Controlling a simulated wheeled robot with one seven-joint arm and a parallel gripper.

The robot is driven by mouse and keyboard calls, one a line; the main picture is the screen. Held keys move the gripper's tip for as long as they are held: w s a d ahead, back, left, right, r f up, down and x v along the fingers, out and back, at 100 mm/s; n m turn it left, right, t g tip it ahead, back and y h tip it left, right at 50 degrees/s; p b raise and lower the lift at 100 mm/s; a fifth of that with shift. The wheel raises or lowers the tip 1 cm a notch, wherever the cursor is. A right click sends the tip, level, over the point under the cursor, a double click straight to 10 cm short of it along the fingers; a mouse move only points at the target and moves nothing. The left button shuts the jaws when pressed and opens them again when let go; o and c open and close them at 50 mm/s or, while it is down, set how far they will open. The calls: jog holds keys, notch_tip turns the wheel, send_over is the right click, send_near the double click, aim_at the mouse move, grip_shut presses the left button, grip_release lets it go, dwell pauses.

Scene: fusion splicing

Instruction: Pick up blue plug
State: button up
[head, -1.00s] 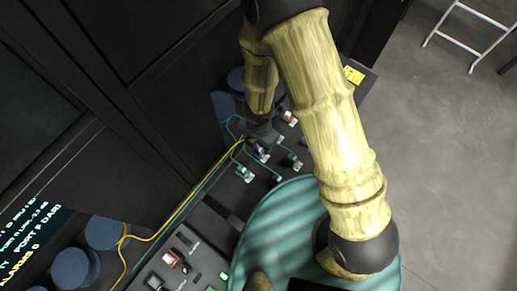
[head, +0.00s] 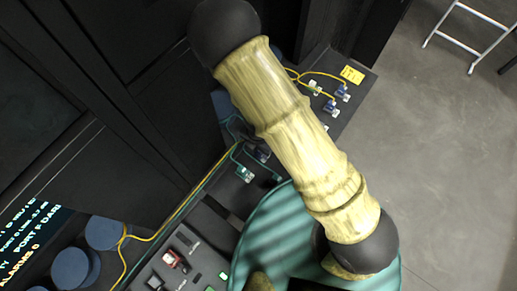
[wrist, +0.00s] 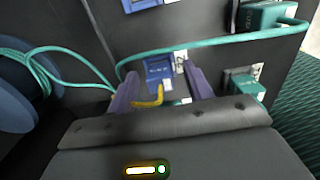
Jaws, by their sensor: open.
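A blue plug (wrist: 160,68) with a yellow cable sits at a pale port in the dark panel, in the middle of the wrist view. My gripper (wrist: 161,84) is open, its two purple fingers on either side of this plug. I cannot tell whether either finger touches it. In the head view my arm hides the gripper.
Another blue plug (wrist: 141,4) shows at the top edge of the wrist view. Green plugs (wrist: 262,16) (wrist: 244,86) stand to the right, and a teal cable (wrist: 220,43) loops close around the blue plug. In the head view, blue plugs (head: 342,91) with yellow cables stand farther along the panel.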

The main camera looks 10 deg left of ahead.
jog(key=c, duration=1)
jog(key=shift+o, duration=0.2)
notch_tip(320, 180, up, 2)
jog(key=shift+r, duration=0.1)
jog(key=shift+s+r, duration=0.2)
jog(key=shift+r, duration=0.6)
jog(key=shift+w+r, duration=0.2)
jog(key=shift+r, duration=2.9)
